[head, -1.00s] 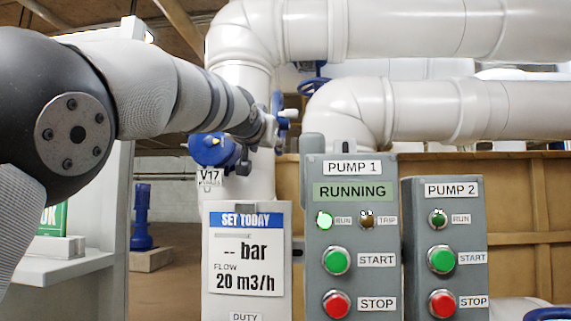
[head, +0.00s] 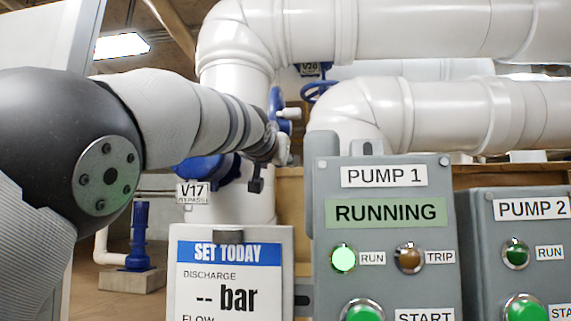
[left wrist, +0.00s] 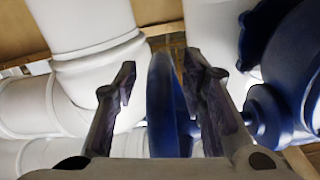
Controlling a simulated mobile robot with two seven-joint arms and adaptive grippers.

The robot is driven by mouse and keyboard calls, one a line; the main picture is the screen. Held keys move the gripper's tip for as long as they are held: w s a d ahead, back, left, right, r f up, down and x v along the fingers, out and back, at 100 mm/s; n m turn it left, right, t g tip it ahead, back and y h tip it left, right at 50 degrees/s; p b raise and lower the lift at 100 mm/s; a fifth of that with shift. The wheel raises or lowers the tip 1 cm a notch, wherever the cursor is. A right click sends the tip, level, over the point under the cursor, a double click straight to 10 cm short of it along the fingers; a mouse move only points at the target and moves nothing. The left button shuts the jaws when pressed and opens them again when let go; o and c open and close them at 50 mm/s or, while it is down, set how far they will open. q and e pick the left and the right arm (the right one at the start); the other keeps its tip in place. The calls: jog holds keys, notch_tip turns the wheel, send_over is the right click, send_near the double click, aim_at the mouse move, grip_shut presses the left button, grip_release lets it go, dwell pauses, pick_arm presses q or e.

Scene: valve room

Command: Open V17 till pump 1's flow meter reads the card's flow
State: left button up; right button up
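V17's blue handwheel (head: 274,104) is seen nearly edge-on in the head view, with a white knob at its side. Its blue valve body (head: 205,168) sits on the white pipe above the V17 tag (head: 193,192). My left gripper (head: 283,150) is at the wheel, partly hidden behind my arm. In the left wrist view the open fingers (left wrist: 160,95) straddle the wheel rim (left wrist: 166,105), with a gap on the left side. The card (head: 229,262) shows "-- bar" discharge; its flow value is cut off. Pump 1's panel (head: 385,212) reads RUNNING. No flow meter shows. My right gripper is out of view.
Pump 2's panel (head: 520,250) stands right of pump 1's. Large white pipes (head: 420,110) run above and behind the panels. Another blue handwheel (head: 318,90), near the V20 tag, is behind. A blue post on a block (head: 135,245) stands at left.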

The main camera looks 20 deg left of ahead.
pick_arm(q)
jog(key=shift+s+d+r, duration=0.25)
jog(key=shift+s, duration=0.35)
jog(key=shift+c, duration=0.3)
jog(key=shift+s, duration=0.1)
jog(key=c, duration=0.5)
grip_shut()
jog(key=shift+f, duration=0.1)
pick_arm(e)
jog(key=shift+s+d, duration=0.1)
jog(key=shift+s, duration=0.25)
pick_arm(q)
jog(key=shift+w, duration=0.2)
